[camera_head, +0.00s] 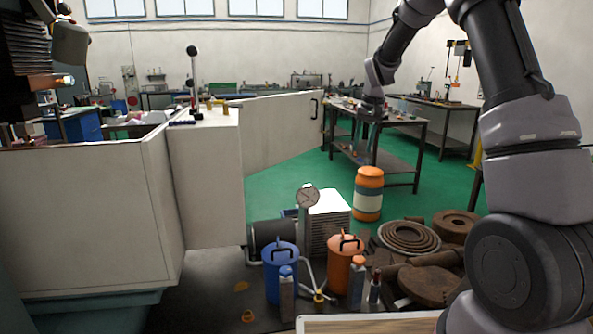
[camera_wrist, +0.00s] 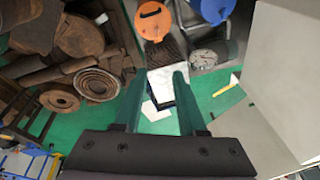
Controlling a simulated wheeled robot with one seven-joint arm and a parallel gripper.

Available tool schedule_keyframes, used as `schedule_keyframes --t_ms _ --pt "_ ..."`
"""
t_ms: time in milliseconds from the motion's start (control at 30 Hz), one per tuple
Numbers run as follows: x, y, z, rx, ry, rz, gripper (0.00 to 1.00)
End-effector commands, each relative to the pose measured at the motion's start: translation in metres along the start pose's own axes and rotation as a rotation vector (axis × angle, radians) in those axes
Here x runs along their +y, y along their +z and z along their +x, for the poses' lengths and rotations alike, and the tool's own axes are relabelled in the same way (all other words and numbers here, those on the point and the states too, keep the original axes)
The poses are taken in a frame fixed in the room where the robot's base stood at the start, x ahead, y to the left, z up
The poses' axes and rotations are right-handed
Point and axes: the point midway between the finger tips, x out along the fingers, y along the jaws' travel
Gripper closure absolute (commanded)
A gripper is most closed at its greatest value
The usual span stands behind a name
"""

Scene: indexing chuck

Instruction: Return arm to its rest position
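My arm comes in at the right of the head view, rises past the top edge and bends back down. Its end, my gripper (camera_head: 371,106), points downward in front of the far workbench in the picture; its fingers are too small there to judge. In the wrist view my gripper (camera_wrist: 159,75) shows two greenish fingers spread apart, with nothing between them but the floor and items far below.
A white machine enclosure (camera_head: 80,220) with an open door panel (camera_head: 280,130) stands at left. Blue can (camera_head: 281,262), orange can (camera_head: 345,265), orange barrel (camera_head: 368,194) and rusty discs (camera_head: 408,238) crowd the floor. A workbench (camera_head: 400,130) stands behind. Green floor (camera_head: 290,185) lies open between.

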Motion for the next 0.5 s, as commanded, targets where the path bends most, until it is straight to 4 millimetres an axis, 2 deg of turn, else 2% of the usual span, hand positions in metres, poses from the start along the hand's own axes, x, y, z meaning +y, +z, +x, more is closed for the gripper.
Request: schedule_keyframes --t_ms 33,200,400,500 --pt "0.003 0.009 -0.025 0.022 -0.012 0.012 0.6" --pt "0.011 0.046 -0.091 0.079 -0.046 0.045 0.6" --pt "0.023 0.1 -0.153 0.147 -0.084 0.08 0.6" --pt "0.029 0.131 -0.178 0.18 -0.102 0.097 0.6"
